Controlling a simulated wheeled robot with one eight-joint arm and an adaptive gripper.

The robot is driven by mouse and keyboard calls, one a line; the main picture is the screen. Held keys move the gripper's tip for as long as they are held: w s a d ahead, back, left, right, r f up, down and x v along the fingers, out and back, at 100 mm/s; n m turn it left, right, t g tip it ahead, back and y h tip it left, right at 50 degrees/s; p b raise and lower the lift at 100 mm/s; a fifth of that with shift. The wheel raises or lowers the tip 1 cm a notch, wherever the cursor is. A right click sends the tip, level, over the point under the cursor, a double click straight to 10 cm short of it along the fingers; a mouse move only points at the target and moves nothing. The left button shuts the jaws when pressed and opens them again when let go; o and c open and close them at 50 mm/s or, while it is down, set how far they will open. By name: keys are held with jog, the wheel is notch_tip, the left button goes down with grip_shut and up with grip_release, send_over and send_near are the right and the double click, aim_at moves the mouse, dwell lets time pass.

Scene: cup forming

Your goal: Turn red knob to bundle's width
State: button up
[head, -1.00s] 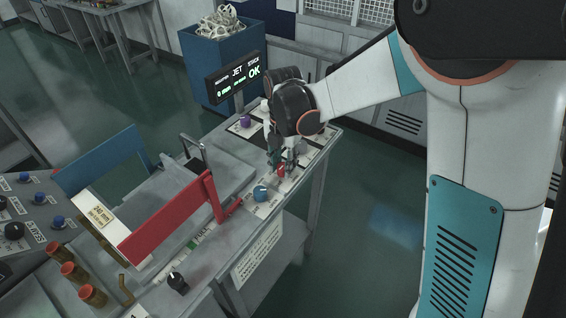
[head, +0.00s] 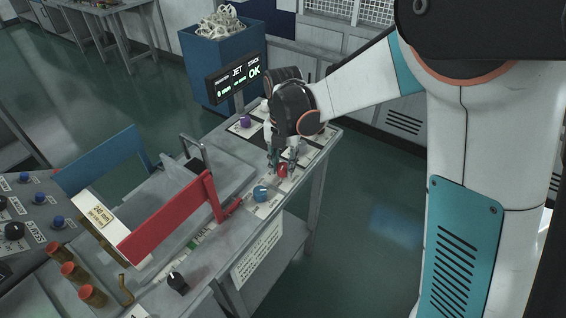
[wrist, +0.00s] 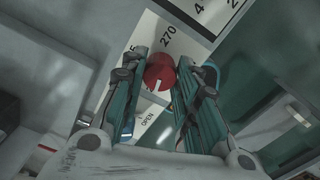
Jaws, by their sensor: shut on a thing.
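The red knob (head: 283,171) sits on the near right part of the bench panel. In the wrist view the red knob (wrist: 159,74) shows as a round cap with a white pointer mark, between printed labels "270" and "OPEN". My gripper (head: 282,163) reaches down over it, one finger on each side, shut on it. In the wrist view my gripper (wrist: 162,66) has its two green-grey fingers beside the cap. The bundle (head: 100,222), a pale block labelled "240 mm", lies between a blue plate (head: 100,165) and a red plate (head: 165,218).
A blue knob (head: 261,193), a purple knob (head: 245,121) and a black knob (head: 177,284) are on the same bench. A display (head: 237,78) reading "JET" and "STACK OK" stands behind.

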aim_at(283, 165)
jog(key=o, duration=1.1)
jog(key=shift+w, duration=0.1)
notch_tip(283, 165, up, 12)
jog(key=shift+r, duration=0.1)
